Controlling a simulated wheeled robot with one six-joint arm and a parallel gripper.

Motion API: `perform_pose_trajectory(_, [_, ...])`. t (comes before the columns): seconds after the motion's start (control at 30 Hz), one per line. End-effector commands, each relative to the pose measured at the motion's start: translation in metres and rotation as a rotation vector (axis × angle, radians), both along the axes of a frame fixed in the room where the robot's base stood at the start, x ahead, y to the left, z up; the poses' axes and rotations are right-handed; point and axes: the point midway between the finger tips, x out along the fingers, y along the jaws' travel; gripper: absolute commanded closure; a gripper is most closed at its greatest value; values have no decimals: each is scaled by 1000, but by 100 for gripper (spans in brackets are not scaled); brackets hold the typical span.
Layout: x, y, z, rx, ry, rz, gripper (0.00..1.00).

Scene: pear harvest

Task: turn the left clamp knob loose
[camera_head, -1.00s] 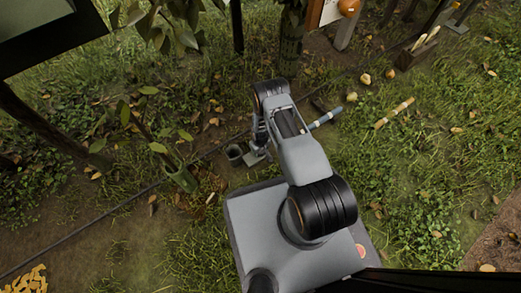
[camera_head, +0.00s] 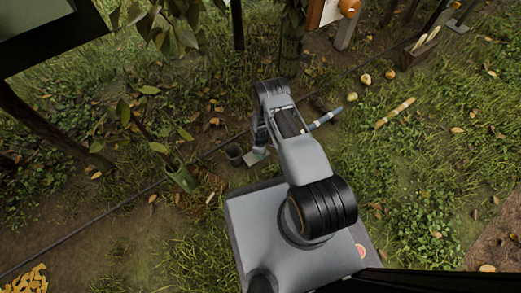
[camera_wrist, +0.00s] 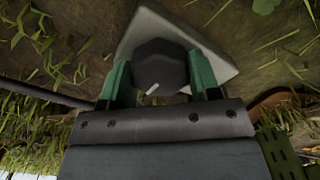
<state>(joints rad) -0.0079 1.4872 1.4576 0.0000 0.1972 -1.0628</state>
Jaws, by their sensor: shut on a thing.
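In the wrist view, a dark, faceted knob (camera_wrist: 160,66) with a short pale mark on its near edge sits in front of a light grey plate (camera_wrist: 208,50). My gripper (camera_wrist: 161,74) is shut on this knob, one green finger at each side. Its fingertips are partly hidden behind the knob's sides. I cannot tell from the view whether this is the left clamp knob, and no second knob shows. In the head view, a pale plate (camera_head: 254,159) shows beside my wrist, while my arm hides the knob and fingers.
A dark line (camera_head: 100,221) runs along the ground. A blue-handled tool (camera_head: 328,117) lies right of my arm, with pears (camera_head: 365,78) beyond it.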

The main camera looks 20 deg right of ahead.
Motion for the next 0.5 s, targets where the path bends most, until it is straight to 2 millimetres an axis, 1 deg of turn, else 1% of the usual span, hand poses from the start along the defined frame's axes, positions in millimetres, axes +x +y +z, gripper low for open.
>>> perform_pose_trajectory(0.23, [1,-2,0,0,-1,38,67])
perform_pose_trajectory(0.5, [1,-2,0,0,-2,44,67])
